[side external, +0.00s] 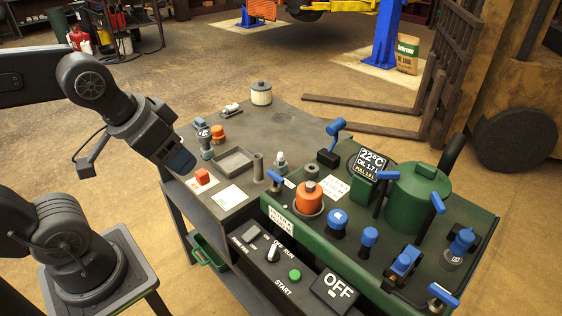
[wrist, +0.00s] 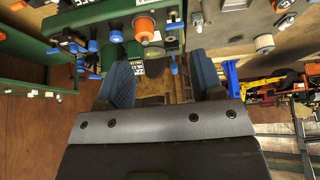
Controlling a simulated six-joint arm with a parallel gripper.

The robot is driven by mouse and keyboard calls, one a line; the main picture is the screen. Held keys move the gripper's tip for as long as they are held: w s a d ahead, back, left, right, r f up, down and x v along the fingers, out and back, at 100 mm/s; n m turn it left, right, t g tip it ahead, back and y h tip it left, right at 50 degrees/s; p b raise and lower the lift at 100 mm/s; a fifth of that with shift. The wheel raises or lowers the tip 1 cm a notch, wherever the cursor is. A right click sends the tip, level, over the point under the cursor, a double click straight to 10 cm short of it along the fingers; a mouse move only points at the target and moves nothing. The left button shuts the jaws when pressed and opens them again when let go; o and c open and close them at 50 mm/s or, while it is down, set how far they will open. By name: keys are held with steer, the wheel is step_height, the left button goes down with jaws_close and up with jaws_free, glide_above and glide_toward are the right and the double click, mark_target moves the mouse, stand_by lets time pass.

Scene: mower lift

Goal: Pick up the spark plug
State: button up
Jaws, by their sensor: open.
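A small pale and metallic piece, apparently the spark plug (side external: 231,109), lies on its side on the grey tabletop beside the cream filter. In the wrist view it seems to be the small pale shape (wrist: 286,20) near the upper right. My gripper (side external: 180,162) is above the left edge of the grey table, well apart from that piece. Its blue fingers (wrist: 162,84) are spread apart with nothing between them in the wrist view. The fingertips are hard to make out in the side view.
The cream filter (side external: 261,95), an orange cap (side external: 218,132), a shallow tray (side external: 234,161) and an upright post (side external: 257,166) stand on the grey table (side external: 290,118). The green panel (side external: 333,243) to the right is crowded with blue handles and a green tank (side external: 412,199).

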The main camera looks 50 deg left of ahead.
stand_by(0.5)
steer(key=w+a+r+n+g, duration=0.1)
steer(key=w+a+r+n, duration=0.15)
steer(key=w, duration=0.75)
steer(key=n+g, duration=0.5)
glide_above(280, 153)
step_height(280, 153, down, 15)
step_height(280, 153, down, 14)
steer(key=shift+r, duration=0.1)
steer(key=shift+c, duration=0.5)
steer(key=c, duration=0.9)
